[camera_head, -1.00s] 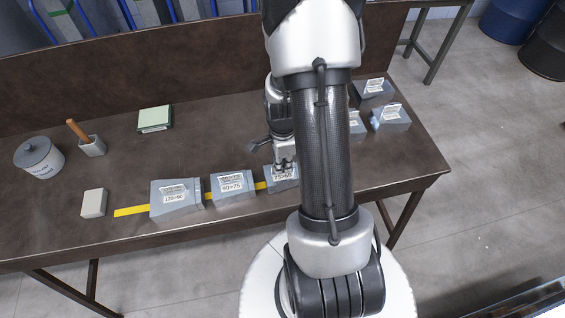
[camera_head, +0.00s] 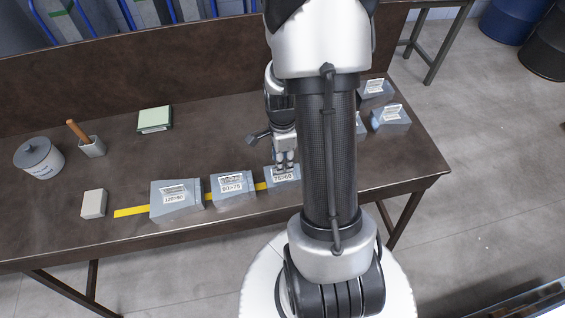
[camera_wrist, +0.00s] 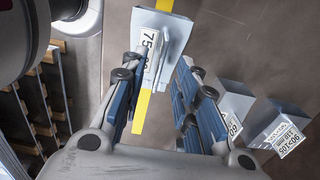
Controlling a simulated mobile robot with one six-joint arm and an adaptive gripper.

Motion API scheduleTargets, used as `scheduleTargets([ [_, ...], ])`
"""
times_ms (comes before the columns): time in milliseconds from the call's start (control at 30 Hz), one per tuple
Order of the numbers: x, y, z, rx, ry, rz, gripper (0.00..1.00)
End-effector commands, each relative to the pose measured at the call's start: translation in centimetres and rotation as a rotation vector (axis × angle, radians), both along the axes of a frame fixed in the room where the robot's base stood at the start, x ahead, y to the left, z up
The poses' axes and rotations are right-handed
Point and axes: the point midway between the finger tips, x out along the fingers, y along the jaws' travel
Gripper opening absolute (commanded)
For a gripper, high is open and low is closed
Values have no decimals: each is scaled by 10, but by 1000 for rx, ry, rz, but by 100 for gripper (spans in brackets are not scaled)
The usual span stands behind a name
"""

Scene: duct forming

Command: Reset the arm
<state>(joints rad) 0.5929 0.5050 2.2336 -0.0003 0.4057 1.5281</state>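My gripper (camera_head: 284,160) is just above the grey duct piece labelled 75>60 (camera_head: 283,178), which sits on the yellow strip of the bench. In the wrist view, my gripper (camera_wrist: 162,75) has its two blue-padded fingers spread apart, with nothing clamped between them. The 75>60 piece (camera_wrist: 172,28) shows beyond the fingertips there. The fingers look clear of it, but the exact gap is hard to tell. My arm hides part of the bench to the right of this piece.
Pieces labelled 90>75 (camera_head: 233,185) and 120>90 (camera_head: 175,198) stand left along the yellow strip (camera_head: 130,212). More pieces (camera_head: 390,120) stand at the bench's right end. A lidded pot (camera_head: 38,160), a cup with a wooden handle (camera_head: 92,146) and a pale block (camera_head: 94,203) are left.

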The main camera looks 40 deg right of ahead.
Motion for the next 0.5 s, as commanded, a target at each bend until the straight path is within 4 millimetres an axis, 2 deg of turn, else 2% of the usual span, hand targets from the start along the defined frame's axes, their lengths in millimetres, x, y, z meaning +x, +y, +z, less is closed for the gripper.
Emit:
scheduleTargets([
  [100,2,-1,29,-4,-7,0,28],
  [300,1,-1,67,-3,-4,0,28],
  [500,1,0,87,-1,-2,0,28],
])
